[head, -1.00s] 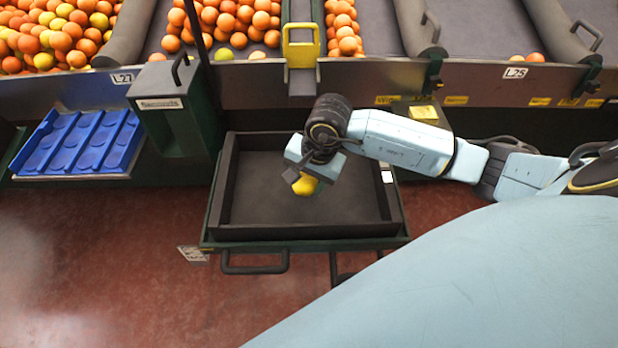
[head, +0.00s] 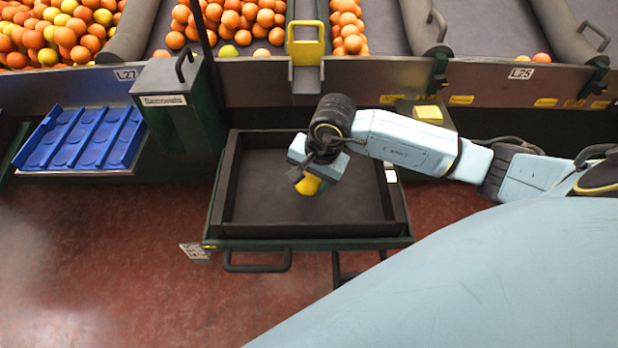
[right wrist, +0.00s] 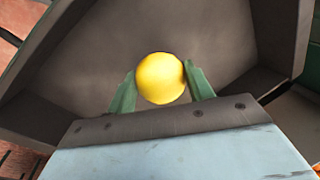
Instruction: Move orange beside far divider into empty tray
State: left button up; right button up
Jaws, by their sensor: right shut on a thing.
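My right gripper (head: 306,184) is shut on a yellow orange (head: 313,185). It holds the fruit over the dark tray (head: 372,228). In the right wrist view the yellow orange (right wrist: 160,78) sits between the two green fingers, with the bare grey tray floor behind it. The tray holds no fruit that I can see. I cannot tell how far the fruit is above the tray floor. My left gripper is not in view.
Several oranges lie on the sloped lanes at the back, with a yellow-handled divider (head: 306,42) between two groups. A dark green bin (head: 180,115) marked Seconds and a blue tray (head: 82,138) stand left of the dark tray. Red floor lies in front.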

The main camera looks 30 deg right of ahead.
aim_at(314, 189)
jog(key=shift+f+b, duration=0.4)
jog(key=shift+f, duration=0.05)
jog(key=shift+s+d+f+b, duration=0.2)
jog(key=shift+d+f+b, duration=0.1)
jog(key=shift+f+b, duration=0.4)
jog(key=shift+s+d+f+b, duration=0.2)
jog(key=shift+f+b, duration=0.55)
dwell(0.4)
dwell(0.4)
jog(key=o, duration=1.1)
jog(key=shift+o, duration=0.3)
jog(key=o, duration=0.4)
jog(key=shift+r, duration=0.15)
